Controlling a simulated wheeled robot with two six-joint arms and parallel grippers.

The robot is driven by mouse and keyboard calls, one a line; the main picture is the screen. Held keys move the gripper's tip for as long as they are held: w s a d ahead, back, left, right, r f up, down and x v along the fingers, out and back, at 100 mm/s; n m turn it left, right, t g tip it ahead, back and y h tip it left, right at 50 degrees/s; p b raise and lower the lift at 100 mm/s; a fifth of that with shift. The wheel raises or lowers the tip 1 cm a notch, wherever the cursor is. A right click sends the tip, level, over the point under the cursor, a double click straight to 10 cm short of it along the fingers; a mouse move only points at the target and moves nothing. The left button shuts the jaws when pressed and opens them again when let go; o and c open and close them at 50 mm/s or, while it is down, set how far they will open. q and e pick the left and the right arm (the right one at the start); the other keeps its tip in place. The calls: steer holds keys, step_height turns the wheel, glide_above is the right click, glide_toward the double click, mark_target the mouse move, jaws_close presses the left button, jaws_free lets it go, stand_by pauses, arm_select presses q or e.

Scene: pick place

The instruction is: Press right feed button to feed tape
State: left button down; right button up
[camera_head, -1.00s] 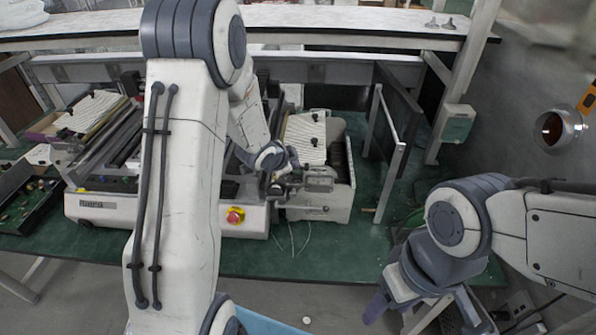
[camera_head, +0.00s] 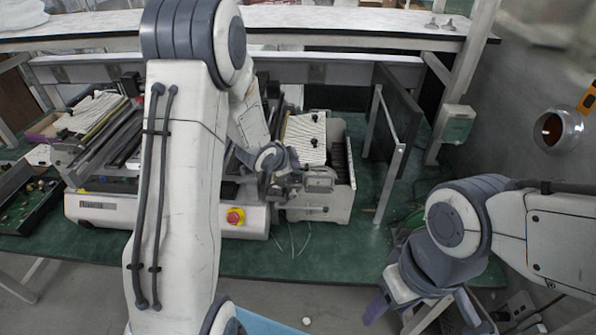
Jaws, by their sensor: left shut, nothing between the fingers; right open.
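The tape machine (camera_head: 105,208) stands on the green table, with a red emergency knob on a yellow base (camera_head: 235,216) on its front. A feeder unit (camera_head: 325,205) with a light striped top plate (camera_head: 305,138) stands at its right end. My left gripper (camera_head: 318,180) is shut and empty at the front of this feeder unit, over its near side. The feed button is not discernible; the gripper may cover it. I cannot tell whether the fingers touch the unit. My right gripper (camera_head: 385,310) is open and empty, low in front of the table's right part.
A dark tray of small parts (camera_head: 32,205) lies at the table's left. A dark upright panel on a metal frame (camera_head: 396,120) stands right of the feeder. Bare green table (camera_head: 340,255) lies in front of the feeder. My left arm hides the machine's middle.

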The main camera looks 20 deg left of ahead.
stand_by(0.6)
arm_select(q)
steer(key=shift+f+b, duration=0.45)
steer(key=shift+f, duration=0.15)
stand_by(0.3)
steer(key=shift+r+p, duration=0.35)
steer(key=shift+r, duration=0.3)
step_height(320, 180, up, 6)
steer(key=p, duration=0.5)
